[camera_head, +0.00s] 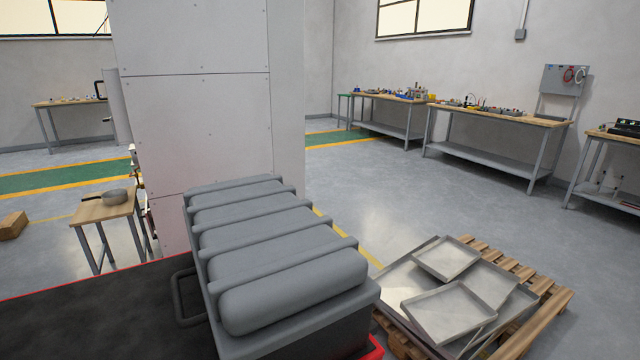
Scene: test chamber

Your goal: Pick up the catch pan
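Several shallow rectangular metal pans lie on a wooden pallet (548,298) on the floor at the lower right. One small pan (446,258) is at the back of the pile, and another small pan (450,312) lies tilted at the front. A third pan (492,284) shows between them, and a larger flat pan (397,289) lies underneath. A round grey vessel (115,197) stands on a small wooden-topped table (92,211) at the left. I cannot tell which of these is the catch pan. Neither of my grippers is in view.
A large grey ribbed case (275,255) with a side handle fills the near middle, beside a dark surface (95,315) with red edges. A tall pale panelled cabinet (205,100) stands behind. Workbenches (497,120) line the right wall. Floor between pallet and benches is clear.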

